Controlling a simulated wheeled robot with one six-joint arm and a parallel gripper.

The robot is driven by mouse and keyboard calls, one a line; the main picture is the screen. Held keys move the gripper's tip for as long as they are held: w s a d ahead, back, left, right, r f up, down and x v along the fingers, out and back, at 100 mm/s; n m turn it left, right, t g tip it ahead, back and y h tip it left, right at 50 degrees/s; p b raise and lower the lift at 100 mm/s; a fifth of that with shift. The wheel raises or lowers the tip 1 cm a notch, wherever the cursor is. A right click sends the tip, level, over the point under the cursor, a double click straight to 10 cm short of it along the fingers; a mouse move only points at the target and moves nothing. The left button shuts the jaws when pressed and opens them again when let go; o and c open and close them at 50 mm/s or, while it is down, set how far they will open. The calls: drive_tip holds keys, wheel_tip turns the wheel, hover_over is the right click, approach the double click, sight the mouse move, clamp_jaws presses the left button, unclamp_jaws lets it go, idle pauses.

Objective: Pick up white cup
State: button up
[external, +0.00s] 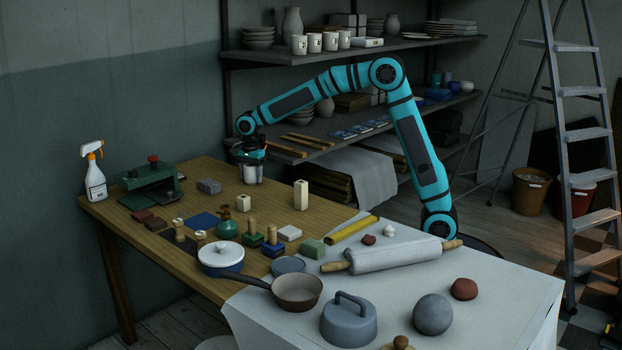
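A small white cup (252,174) stands at the far edge of the wooden table, partly hidden by my gripper. My gripper (248,168) points down right over the cup, with its dark fingers around the cup's sides. From this distance I cannot tell whether the fingers touch the cup or are apart from it. Several white mugs (315,42) also stand in a row on the upper shelf, far above my gripper.
A cream block (301,195) stands right of the cup, with a grey block (209,186) and a green press (150,176) to its left. A white spray bottle (94,172) stands at the left edge. Shelves (350,50) rise behind the table.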

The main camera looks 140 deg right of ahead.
drive_tip(key=c, duration=0.6)
drive_tip(key=shift+r, duration=0.1)
